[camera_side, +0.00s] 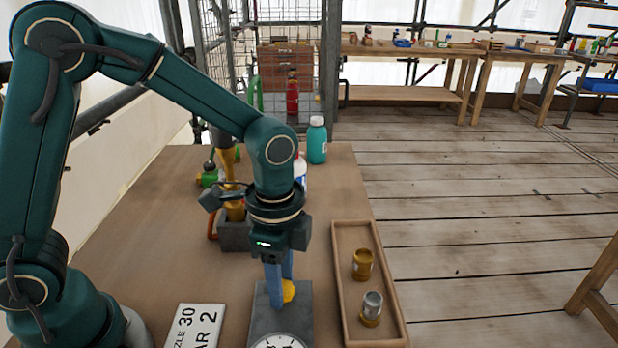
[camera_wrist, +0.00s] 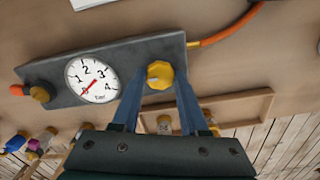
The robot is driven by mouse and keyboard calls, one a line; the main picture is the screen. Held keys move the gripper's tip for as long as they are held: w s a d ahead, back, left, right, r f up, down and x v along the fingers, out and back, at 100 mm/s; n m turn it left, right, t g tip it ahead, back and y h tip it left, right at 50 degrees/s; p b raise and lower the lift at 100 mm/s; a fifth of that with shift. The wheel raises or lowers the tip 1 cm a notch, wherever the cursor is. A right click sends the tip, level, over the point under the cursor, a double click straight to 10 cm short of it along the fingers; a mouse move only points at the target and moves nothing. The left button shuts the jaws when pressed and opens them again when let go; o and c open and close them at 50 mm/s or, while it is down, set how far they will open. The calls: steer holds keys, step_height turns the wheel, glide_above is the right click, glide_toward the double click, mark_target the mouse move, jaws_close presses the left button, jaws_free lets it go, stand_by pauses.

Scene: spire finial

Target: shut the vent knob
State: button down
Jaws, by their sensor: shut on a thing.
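A yellow faceted knob (camera_wrist: 160,75) stands on a grey gauge block (camera_wrist: 130,57), beside a white round dial (camera_wrist: 92,79). The dial's red needle points down-left, near the low end of the scale. My gripper (camera_wrist: 158,83) has its blue fingers on both sides of this knob, shut on it. In the side view the knob (camera_side: 289,291) shows partly behind my fingers (camera_side: 278,290). The block (camera_side: 262,322) and dial (camera_side: 279,344) are cut off by the bottom edge. No label tells which is the vent knob.
A wooden tray (camera_side: 396,325) right of the block holds two metal cups. A printed card (camera_side: 187,326) lies left. A yellow tool (camera_side: 236,208) stands in a grey holder (camera_side: 233,236) behind my gripper. An orange hose (camera_wrist: 231,27) leaves the block. A teal bottle (camera_side: 317,142) stands at the back.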

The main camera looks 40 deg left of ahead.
stand_by(0.3)
steer(key=shift+c, duration=2.2)
jaws_free()
steer(key=shift+r, duration=2.6)
steer(key=shift+w+a+r, duration=0.15)
steer(key=shift+w+r, duration=0.05)
steer(key=shift+r, duration=0.15)
steer(key=s+a+r+n+t, duration=0.4)
steer(key=s+n, duration=0.5)
steer(key=n, duration=0.3)
steer(key=a+t, duration=0.1)
steer(key=a, duration=0.1)
steer(key=shift+a+r+t, duration=0.3)
steer(key=shift+a+r, duration=0.05)
